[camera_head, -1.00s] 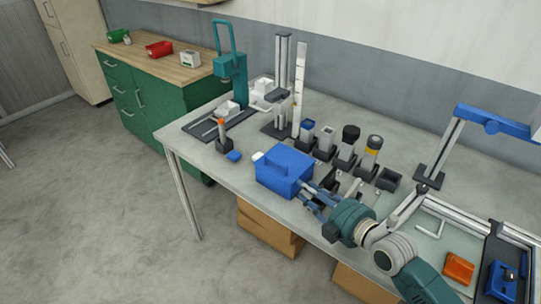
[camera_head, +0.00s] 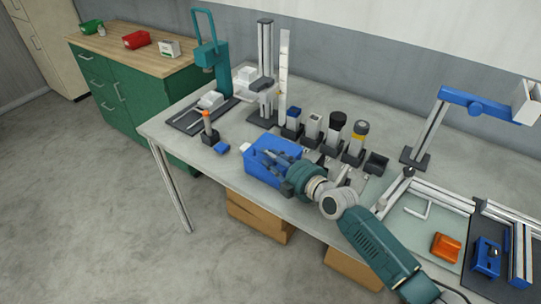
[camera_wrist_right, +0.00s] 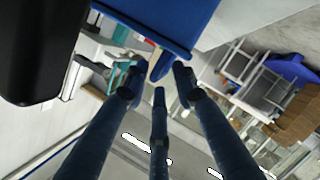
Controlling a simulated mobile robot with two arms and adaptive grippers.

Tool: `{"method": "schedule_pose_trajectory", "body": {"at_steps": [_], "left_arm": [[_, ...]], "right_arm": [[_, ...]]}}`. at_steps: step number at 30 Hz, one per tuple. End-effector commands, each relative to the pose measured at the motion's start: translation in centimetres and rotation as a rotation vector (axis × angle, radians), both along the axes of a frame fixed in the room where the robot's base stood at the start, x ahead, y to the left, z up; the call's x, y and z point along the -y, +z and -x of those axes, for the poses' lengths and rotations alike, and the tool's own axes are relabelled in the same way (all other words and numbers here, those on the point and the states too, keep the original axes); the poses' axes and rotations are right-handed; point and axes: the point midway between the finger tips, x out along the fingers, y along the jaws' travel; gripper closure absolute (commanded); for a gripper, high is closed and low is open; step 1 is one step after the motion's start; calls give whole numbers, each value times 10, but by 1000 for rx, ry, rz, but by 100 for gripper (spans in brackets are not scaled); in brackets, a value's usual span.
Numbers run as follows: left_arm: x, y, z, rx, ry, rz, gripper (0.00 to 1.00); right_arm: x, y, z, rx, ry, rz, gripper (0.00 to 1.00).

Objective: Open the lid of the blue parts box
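The blue parts box (camera_head: 259,168) stands near the front edge of the grey table in the head view. My right gripper (camera_head: 272,158) reaches in from the right, with its fingers over the top of the box. The fingers and wrist hide part of the box, and I cannot tell how its lid stands. In the right wrist view, the fingers of my right gripper (camera_wrist_right: 156,78) are spread with a gap between them. A large blue surface (camera_wrist_right: 165,18), probably the box, fills the top there. My left gripper is not in view.
Holders with several upright parts (camera_head: 337,131) stand just behind the box. A small blue block (camera_head: 221,148) and an orange-tipped item (camera_head: 208,125) are to its left. An orange piece (camera_head: 446,247) lies at the right. Free table lies left of the box.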

Motion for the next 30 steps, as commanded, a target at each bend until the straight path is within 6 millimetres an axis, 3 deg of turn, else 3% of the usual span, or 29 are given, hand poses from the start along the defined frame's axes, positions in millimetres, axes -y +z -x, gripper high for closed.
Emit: {"method": "schedule_pose_trajectory", "body": {"at_steps": [11, 15, 30], "left_arm": [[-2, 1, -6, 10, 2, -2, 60], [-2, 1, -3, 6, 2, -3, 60], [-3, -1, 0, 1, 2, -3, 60]], "right_arm": [[-3, -1, -4, 1, -1, 0, 73], [-3, -1, -4, 0, 0, 0, 100], [-5, 1, -3, -28, 4, -19, 100]]}}
